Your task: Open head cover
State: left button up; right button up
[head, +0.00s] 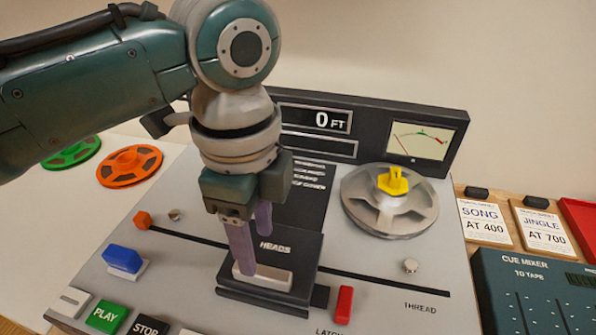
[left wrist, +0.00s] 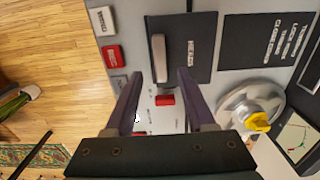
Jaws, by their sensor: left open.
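The head cover (head: 300,250), a black lid marked HEADS, lies down on the grey tape deck. A pale bar handle (head: 280,281) runs along its front edge. In the left wrist view the cover (left wrist: 195,45) and its handle (left wrist: 158,60) show beyond the fingers. My left gripper (head: 256,252) points down over the cover, open, its purple fingers close to the handle and hiding part of it. In the left wrist view the fingertips (left wrist: 160,75) stand either side of the handle's line; contact cannot be told. A red latch (head: 344,305) stands right of the cover. My right gripper is not in view.
A silver reel with a yellow hub (head: 393,182) sits behind right. A display and meter panel (head: 452,128) stands at the back. A cue mixer (head: 530,290) is right.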

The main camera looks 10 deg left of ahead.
aim_at(262, 271)
pick_arm(q)
notch_tip(262, 271, down, 7)
jog(key=shift+r+b, duration=0.2)
jog(key=shift+b, duration=0.55)
jog(key=shift+c, duration=0.4)
grip_shut()
dwell(0.5)
